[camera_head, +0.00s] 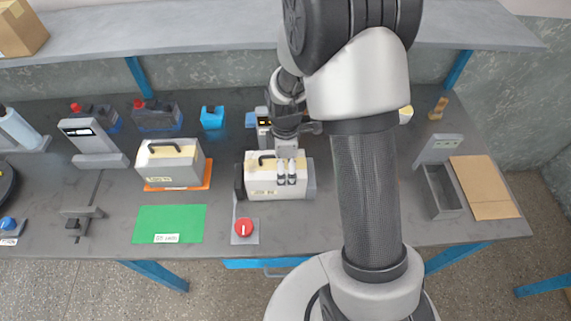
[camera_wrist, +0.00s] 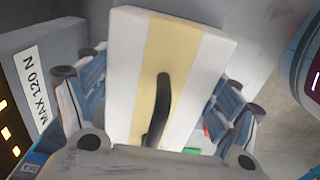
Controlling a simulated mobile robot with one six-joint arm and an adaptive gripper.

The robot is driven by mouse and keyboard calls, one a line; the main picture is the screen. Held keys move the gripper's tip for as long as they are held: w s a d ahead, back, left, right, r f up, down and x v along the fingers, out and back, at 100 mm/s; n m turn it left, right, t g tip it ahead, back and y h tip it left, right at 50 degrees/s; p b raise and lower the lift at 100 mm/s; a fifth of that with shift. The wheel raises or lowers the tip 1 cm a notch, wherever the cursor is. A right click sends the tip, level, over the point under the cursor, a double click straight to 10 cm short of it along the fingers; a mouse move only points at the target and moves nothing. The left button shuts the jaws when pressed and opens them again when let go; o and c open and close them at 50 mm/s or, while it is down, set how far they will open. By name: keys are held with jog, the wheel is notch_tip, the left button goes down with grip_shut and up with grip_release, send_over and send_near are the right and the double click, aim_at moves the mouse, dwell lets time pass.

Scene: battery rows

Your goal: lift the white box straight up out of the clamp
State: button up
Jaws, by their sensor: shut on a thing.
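The white box (camera_head: 262,184), with a black handle on top, stands upright in the clamp, between a dark jaw (camera_head: 239,183) at its left and a grey jaw (camera_head: 311,180) at its right. A red knob (camera_head: 243,228) sits on the clamp's front plate. My gripper (camera_head: 287,170) reaches down from above and is shut on the box, with finger parts showing on its front face. In the wrist view the white box (camera_wrist: 195,75), with a yellow stripe and black handle, fills the space between my gripper's fingers (camera_wrist: 155,110). The box's underside is hidden.
A second white box (camera_head: 170,163) stands on an orange mat (camera_head: 208,178) at the left. A green mat (camera_head: 168,224) in front of it is empty. A device labelled "MAX 120 N" (camera_wrist: 35,85) is close beside my gripper. A grey open bin (camera_head: 443,192) is at the right.

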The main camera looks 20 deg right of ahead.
jog(key=shift+w+r+p, duration=0.1)
jog(key=shift+r+p, duration=3.65)
jog(key=shift+r, duration=1.35)
